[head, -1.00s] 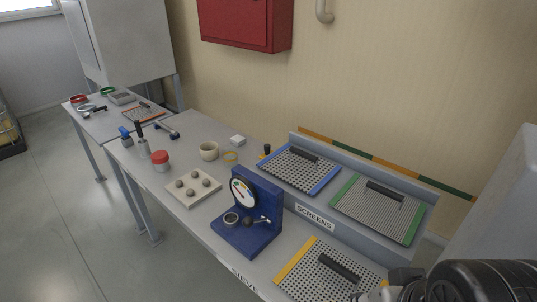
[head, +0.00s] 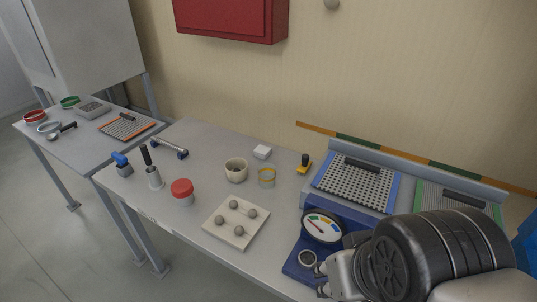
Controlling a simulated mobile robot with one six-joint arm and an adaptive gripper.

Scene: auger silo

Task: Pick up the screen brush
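I cannot tell for certain which item is the screen brush. A small yellow block with a black upright handle (head: 304,163) stands on the bench, left of the blue-edged screen. A blue-topped piece with a grey lower part (head: 122,164) stands at the bench's left end. Either could be a brush. My gripper (head: 332,272) is at the lower right, in front of the blue gauge stand and partly covering it. It is well apart from both pieces. My own dark wrist hides much of it, and its opening is unclear.
The blue gauge stand (head: 318,228), a blue-edged screen (head: 355,187) and a green-edged screen (head: 455,199) are near my arm. A tray with balls (head: 236,238), a red-lidded jar (head: 182,193) and a cream cup (head: 236,170) stand mid-bench. A second table (head: 75,143) is at left.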

